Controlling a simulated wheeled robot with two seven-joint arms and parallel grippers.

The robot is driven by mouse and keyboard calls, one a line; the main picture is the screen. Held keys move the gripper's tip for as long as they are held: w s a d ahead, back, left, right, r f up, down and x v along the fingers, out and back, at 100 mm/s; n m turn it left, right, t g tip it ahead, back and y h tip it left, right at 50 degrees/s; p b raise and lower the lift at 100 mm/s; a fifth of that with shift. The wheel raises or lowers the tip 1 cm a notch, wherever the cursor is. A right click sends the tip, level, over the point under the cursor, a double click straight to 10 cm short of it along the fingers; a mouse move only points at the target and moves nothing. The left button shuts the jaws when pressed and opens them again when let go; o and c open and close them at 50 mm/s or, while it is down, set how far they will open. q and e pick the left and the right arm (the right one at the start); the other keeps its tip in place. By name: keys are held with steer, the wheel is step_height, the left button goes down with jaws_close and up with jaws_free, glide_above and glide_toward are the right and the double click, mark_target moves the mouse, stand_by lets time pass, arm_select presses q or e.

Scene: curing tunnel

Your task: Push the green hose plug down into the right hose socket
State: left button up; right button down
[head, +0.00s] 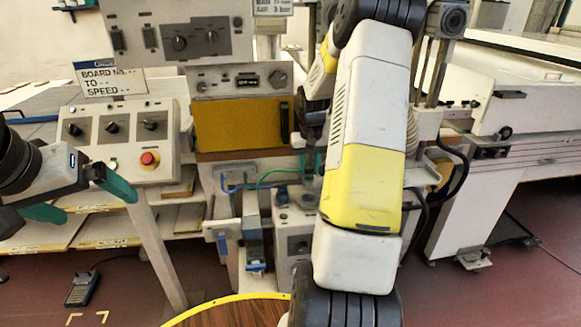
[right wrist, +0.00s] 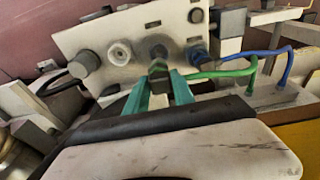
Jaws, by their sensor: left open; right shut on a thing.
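My right gripper (right wrist: 162,88) is shut on the green hose plug (right wrist: 157,68), seen between its teal fingertips in the right wrist view. The green hose (right wrist: 225,72) runs from the plug to the right there. The plug is close to a dark round fitting (right wrist: 158,51) on the pale socket box (right wrist: 100,40); I cannot tell whether they touch. In the head view my right gripper (head: 309,164) is above the socket box (head: 292,222), partly behind my right arm, which hides the right socket area. My left gripper (head: 100,207) is open and empty at the left.
A blue hose (right wrist: 288,66) ends at a blue plug (right wrist: 196,54) beside the green one. A grey ring fitting (right wrist: 120,52) and a dark knob (right wrist: 85,63) are on the box's other side. A control box with a red button (head: 149,159) stands near my left gripper.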

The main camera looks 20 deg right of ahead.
mark_target(308, 184)
steer(key=shift+f, duration=3.25)
steer(key=shift+f, duration=0.3)
steer(key=c, duration=1)
jaws_free()
steer(key=shift+r, duration=0.1)
